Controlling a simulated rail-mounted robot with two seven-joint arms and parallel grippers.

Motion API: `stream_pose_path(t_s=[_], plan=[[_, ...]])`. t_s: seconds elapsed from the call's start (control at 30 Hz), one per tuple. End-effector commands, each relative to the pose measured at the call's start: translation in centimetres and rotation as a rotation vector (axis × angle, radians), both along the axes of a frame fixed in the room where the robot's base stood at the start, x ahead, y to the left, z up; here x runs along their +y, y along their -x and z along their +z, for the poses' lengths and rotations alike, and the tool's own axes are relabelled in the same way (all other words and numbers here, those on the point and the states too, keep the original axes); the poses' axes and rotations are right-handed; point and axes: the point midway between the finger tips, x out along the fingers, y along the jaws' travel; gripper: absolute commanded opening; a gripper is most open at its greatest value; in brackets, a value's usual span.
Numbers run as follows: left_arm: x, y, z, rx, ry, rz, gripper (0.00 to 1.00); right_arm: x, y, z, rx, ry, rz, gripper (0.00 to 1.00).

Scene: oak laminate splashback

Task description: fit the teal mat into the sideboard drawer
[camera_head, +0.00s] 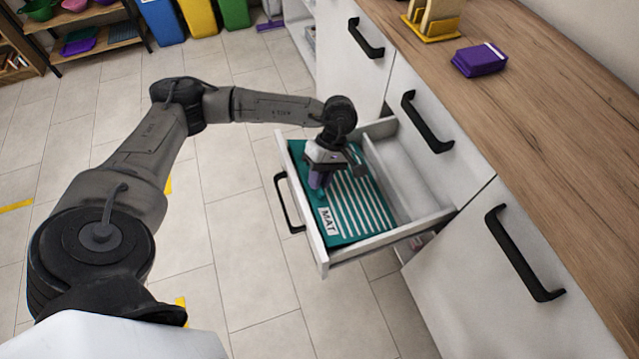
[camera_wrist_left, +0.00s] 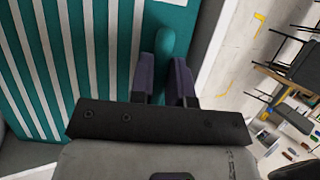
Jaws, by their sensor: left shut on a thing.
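The teal mat (camera_head: 340,218) with white stripes and a MAT label lies in the open sideboard drawer (camera_head: 388,232), in the compartment nearer the drawer front. It lies flat along that compartment, left of a divider. My left gripper (camera_head: 318,180) is over the mat's front-side edge, beside the drawer front. In the left wrist view the purple fingers (camera_wrist_left: 168,80) are shut on a raised teal edge of the mat (camera_wrist_left: 90,50). The gripper and wrist hide part of the mat in the head view. My right gripper is not in view.
The compartment behind the divider looks empty. The drawer front has a black handle (camera_head: 287,205). Purple items (camera_head: 480,60) and a yellow holder (camera_head: 432,25) stand on the wooden worktop.

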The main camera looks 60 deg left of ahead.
Motion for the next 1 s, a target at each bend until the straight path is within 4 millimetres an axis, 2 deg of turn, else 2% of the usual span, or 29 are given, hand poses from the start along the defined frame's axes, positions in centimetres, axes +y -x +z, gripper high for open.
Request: stream_pose_path(t_s=[0.03,0.1,0.5,0.53,0.77,0.8,1.0], plan=[[0.0,-0.01,-1.13,0.0,0.001,0.0,0.0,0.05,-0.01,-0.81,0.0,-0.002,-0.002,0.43],[0.01,-0.01,-1.64,0.001,0.0,0.0,0.0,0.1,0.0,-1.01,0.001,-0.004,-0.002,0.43],[0.02,0.0,-1.93,0.0,0.0,0.0,0.0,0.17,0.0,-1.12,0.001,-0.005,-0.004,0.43],[0.03,0.02,-1.96,0.001,0.0,0.0,0.18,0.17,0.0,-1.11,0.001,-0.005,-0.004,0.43],[0.03,0.02,-1.86,0.001,0.0,0.0,0.4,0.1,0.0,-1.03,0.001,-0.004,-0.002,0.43],[0.02,0.02,-1.85,0.001,0.0,0.0,0.42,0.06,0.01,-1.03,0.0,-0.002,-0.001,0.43],[0.02,0.01,-1.82,0.0,0.0,0.0,0.42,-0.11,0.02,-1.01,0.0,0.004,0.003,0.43]])
